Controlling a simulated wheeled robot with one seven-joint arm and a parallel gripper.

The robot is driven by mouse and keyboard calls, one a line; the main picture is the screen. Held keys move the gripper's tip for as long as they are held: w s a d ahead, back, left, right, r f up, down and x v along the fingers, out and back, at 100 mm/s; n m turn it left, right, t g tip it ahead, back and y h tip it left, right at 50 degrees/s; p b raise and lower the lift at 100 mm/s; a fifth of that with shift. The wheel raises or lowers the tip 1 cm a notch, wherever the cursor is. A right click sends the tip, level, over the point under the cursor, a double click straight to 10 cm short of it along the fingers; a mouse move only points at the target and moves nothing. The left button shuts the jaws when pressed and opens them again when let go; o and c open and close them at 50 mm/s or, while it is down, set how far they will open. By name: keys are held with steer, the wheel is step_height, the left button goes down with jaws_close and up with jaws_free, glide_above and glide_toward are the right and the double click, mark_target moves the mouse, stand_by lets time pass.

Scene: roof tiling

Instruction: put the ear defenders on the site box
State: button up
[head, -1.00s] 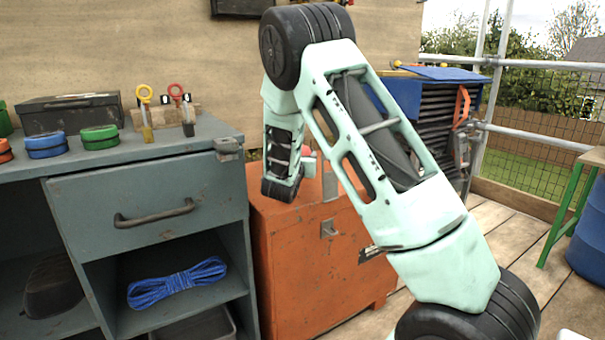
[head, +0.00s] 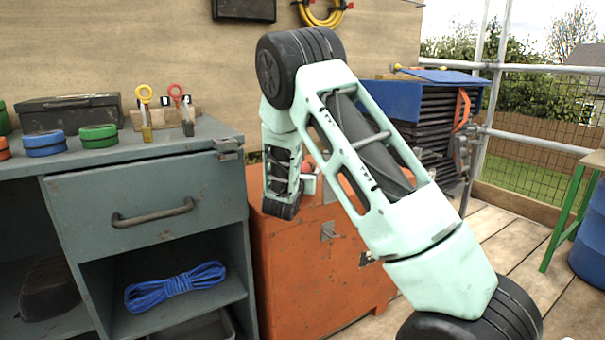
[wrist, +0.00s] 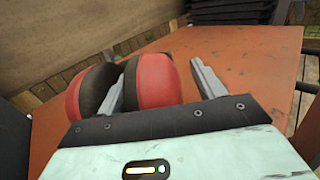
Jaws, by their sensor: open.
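The ear defenders, with red and black cups, show in the wrist view (wrist: 153,80) over the orange top of the site box (wrist: 255,65). My gripper (wrist: 160,88) is open. Its left finger is between the two cups and its right finger is just right of the right-hand cup, so the fingers straddle that cup. I cannot tell if they touch it. In the head view the site box (head: 290,270) stands right of the grey workbench. My arm hides much of its top, and only a bit of red shows beside my wrist.
The grey workbench (head: 120,215) carries a black case (head: 70,113), blue and green tins and upright tools. Blue rope (head: 175,286) lies on its shelf. A dark stack with a blue top (head: 440,120) stands behind the box. Open decking lies to the right.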

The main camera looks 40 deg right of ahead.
steer(key=shift+r, duration=0.25)
steer(key=p+v, duration=0.3)
steer(key=v, duration=0.9)
steer(key=shift+f, duration=0.15)
steer(key=shift+s, duration=0.1)
steer(key=shift+s+a+m+g, duration=0.2)
steer(key=shift+s+m+g, duration=0.1)
steer(key=shift+s+m, duration=0.1)
steer(key=s+a+m+g+y, duration=0.4)
steer(key=s+a+m+y, duration=0.4)
steer(key=s+a, duration=0.6)
steer(key=s+a+m+g+y, duration=0.4)
steer(key=s+a+m+y, duration=0.3)
steer(key=s+a, duration=0.8)
steer(key=a+y, duration=0.1)
steer(key=a, duration=0.6)
steer(key=shift+s+m+g, duration=0.2)
steer(key=shift+m+g, duration=0.1)
steer(key=shift+m, duration=0.1)
